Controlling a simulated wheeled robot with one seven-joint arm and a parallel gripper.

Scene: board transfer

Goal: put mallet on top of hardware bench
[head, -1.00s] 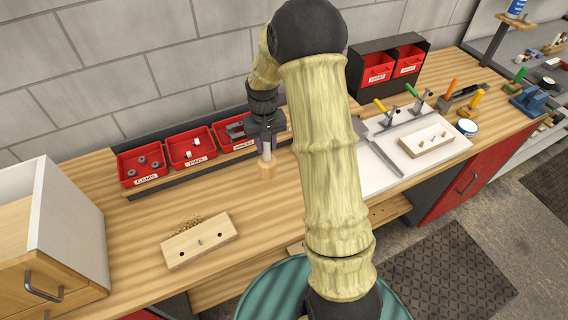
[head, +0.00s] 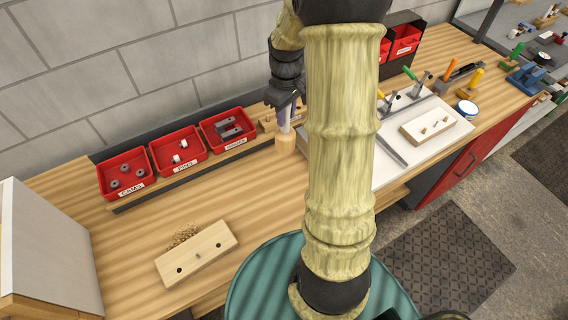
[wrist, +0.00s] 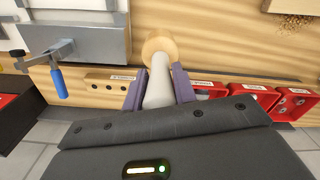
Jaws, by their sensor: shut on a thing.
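The mallet has a pale wooden head (head: 286,138) and a light handle. In the head view its head points down over the wooden bench top (head: 110,232), near the bins. I cannot tell whether the head touches the wood. My gripper (head: 286,108) is above it, shut around the handle. In the wrist view, the purple fingers of my gripper (wrist: 158,88) clasp the handle on both sides, and the round mallet head (wrist: 158,43) shows beyond them. My arm hides part of the bench in the head view.
Red bins (head: 178,152) stand along the back of the bench. A drilled wooden block (head: 196,253) lies with shavings at front left. A white board (head: 390,165) with clamps and a pegged block (head: 428,123) lies right of my arm. Bare wood lies between bins and drilled block.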

